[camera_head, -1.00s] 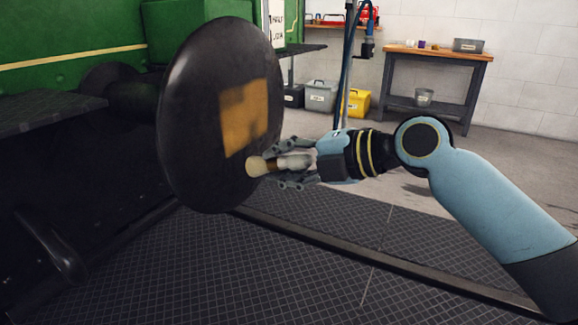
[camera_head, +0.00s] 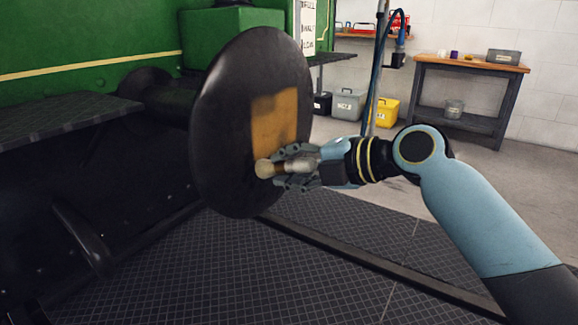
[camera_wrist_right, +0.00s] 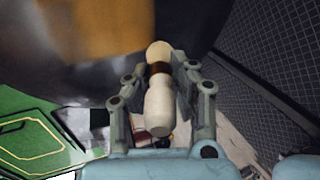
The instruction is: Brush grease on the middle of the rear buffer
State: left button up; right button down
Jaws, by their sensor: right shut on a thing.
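The rear buffer (camera_head: 225,130) is a large dark round disc at the tram's end. A patch of orange-brown grease (camera_head: 274,120) covers its middle; it also fills the top of the right wrist view (camera_wrist_right: 95,25). My right gripper (camera_head: 282,167) is shut on a brush (camera_head: 300,164) with a pale handle, a brown band and cream bristles. The bristle end (camera_head: 264,168) is at the lower edge of the grease patch, by the buffer face; I cannot tell if it touches. The brush shows whole in the right wrist view (camera_wrist_right: 158,100). My left gripper is not in view.
The green tram body (camera_head: 90,35) and a dark step (camera_head: 60,118) lie to the left. A workbench (camera_head: 468,68) with small items stands at the back right. Grey (camera_head: 348,105) and yellow (camera_head: 386,111) boxes sit behind.

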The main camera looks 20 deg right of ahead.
jog(key=shift+w+a+b, duration=0.3)
jog(key=shift+w+a, duration=0.1)
jog(key=shift+w, duration=0.15)
dwell(0.4)
